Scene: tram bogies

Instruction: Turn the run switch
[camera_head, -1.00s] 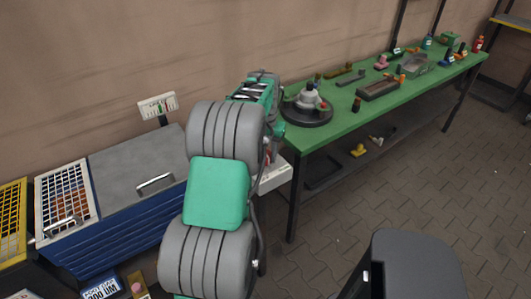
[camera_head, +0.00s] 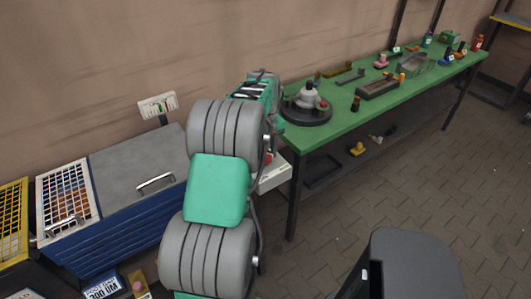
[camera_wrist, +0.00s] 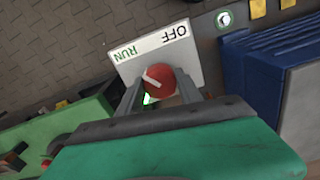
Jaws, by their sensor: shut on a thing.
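The run switch is a red round knob (camera_wrist: 160,80) with a white pointer mark, on a white box (camera_wrist: 185,48) lettered OFF and RUN. In the wrist view the pointer slants to the upper left, on the RUN side. My gripper (camera_wrist: 159,90) has one finger on each side of the knob and is shut on it. A small green light shows beside the knob. In the head view the white box (camera_head: 274,174) sits just left of the green bench, with a bit of red at its top; my arm hides most of the gripper there.
The green bench (camera_head: 335,132) with a round turntable (camera_head: 307,112) and several small parts stands right of my arm. A blue cabinet (camera_head: 125,225) with a grey lid (camera_head: 135,165) stands left. A dark grey block (camera_head: 410,265) is at the lower right. The paved floor is clear at right.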

